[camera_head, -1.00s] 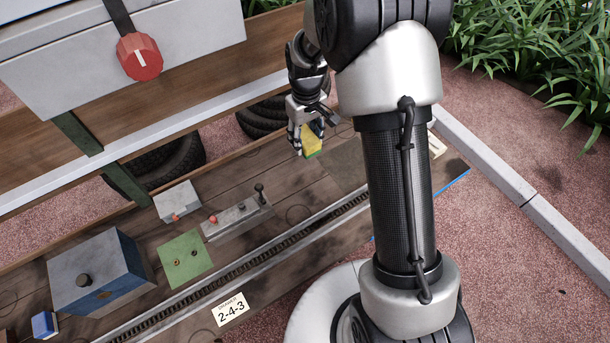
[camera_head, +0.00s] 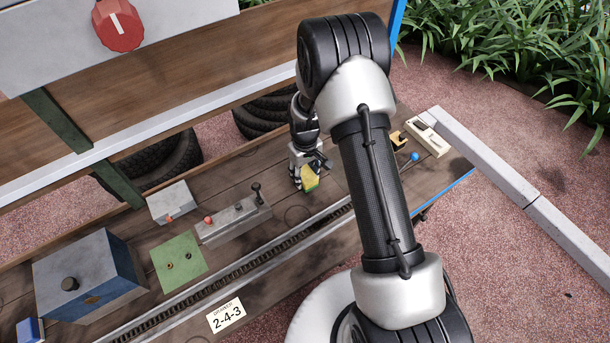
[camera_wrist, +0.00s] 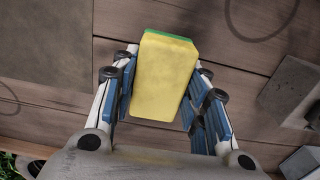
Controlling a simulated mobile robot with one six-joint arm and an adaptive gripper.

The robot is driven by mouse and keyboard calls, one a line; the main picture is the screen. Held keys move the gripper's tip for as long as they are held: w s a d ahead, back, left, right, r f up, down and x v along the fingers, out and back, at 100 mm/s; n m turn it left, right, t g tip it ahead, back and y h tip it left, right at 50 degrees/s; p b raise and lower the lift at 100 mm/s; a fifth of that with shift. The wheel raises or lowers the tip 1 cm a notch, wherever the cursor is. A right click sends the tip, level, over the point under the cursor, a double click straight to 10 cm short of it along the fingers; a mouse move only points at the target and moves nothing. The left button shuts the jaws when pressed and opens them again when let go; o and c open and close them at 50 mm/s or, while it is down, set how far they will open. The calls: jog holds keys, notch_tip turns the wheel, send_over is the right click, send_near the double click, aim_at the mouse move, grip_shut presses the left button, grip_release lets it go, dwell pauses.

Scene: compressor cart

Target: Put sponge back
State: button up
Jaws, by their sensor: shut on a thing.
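The sponge (camera_head: 311,184) is yellow with a green layer on one face. In the wrist view the sponge (camera_wrist: 164,78) sits between the blue finger pads, its green edge at the far end. My gripper (camera_head: 305,178) is shut on it, and my gripper also shows in the wrist view (camera_wrist: 160,95). In the head view the gripper points down over the wooden cart bed (camera_head: 232,172), to the right of the grey lever box. I cannot tell whether the sponge touches the boards. A darker flat patch (camera_wrist: 45,40) lies on the boards at the wrist view's upper left.
A grey box with a lever and red knob (camera_head: 233,221), a green plate (camera_head: 179,261) and a blue-grey box (camera_head: 88,275) stand left of the gripper. A blue-balled lever (camera_head: 414,157) and a cream block (camera_head: 428,138) are at right. A rail (camera_head: 265,255) runs along the front.

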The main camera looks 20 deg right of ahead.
jog(key=shift+f, duration=0.25)
jog(key=shift+c, duration=0.3)
jog(key=shift+r, duration=0.1)
jog(key=o, duration=1)
